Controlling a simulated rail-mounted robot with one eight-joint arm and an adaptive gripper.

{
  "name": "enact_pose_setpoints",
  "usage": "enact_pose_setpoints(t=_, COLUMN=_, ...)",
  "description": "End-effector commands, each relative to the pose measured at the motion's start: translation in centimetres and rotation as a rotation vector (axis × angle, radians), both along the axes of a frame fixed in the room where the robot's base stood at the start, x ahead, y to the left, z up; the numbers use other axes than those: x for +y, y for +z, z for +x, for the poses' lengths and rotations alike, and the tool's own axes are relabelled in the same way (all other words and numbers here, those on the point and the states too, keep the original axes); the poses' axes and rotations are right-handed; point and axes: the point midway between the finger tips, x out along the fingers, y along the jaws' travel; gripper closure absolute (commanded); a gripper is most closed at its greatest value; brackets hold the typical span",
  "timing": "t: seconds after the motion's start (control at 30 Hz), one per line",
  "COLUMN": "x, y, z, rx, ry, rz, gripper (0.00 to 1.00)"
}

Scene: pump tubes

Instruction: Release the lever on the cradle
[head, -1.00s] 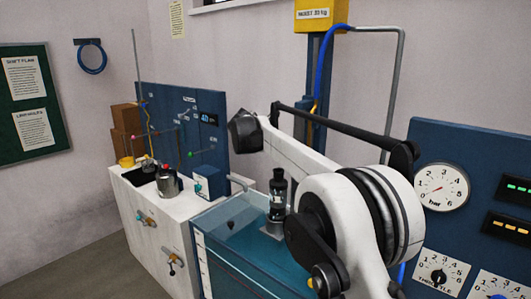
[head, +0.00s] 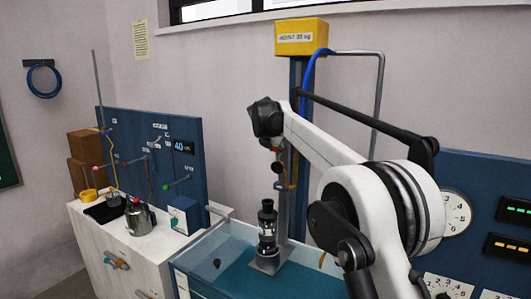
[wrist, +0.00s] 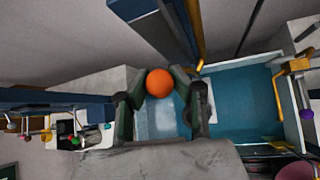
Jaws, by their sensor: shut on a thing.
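In the wrist view an orange ball knob (wrist: 160,83) sits between the two dark fingers of my gripper (wrist: 160,76), which is shut on it. The lever's shaft is hidden behind the knob and fingers. In the head view my arm's end hangs in front of the hoist column (head: 298,110), and the fingers are too small to make out there. A black-topped pump (head: 267,228) with a clear body stands upright on a grey base at the tank, below my arm's end. I cannot tell the cradle's outline clearly.
A water tank (head: 225,268) lies below, blue in the wrist view too (wrist: 240,105). A yellow pipe (wrist: 194,30) runs close beside my gripper. A white bench (head: 105,240) with a metal pot (head: 139,218) stands at left. A gauge panel (head: 465,170) is at right.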

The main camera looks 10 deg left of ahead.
Motion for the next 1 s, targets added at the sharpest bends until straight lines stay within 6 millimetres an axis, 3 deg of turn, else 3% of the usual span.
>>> enact_pose_setpoints(t=0.23, x=-1.1, y=0.4, z=1.0, rx=-0.005, ry=0.002, rz=0.000, gripper=1.00)
enact_pose_setpoints(t=0.7, x=-1.4, y=0.5, z=1.2, rx=-0.008, ry=0.002, rz=0.001, gripper=1.00)
enact_pose_setpoints(t=0.73, x=-1.4, y=0.5, z=1.2, rx=-0.008, ry=0.002, rz=0.001, gripper=0.79)
enact_pose_setpoints(t=0.9, x=-1.3, y=0.4, z=1.1, rx=-0.005, ry=0.002, rz=0.001, gripper=0.56)
enact_pose_setpoints(t=1.0, x=-1.3, y=0.4, z=1.1, rx=-0.004, ry=0.001, rz=0.001, gripper=0.56)
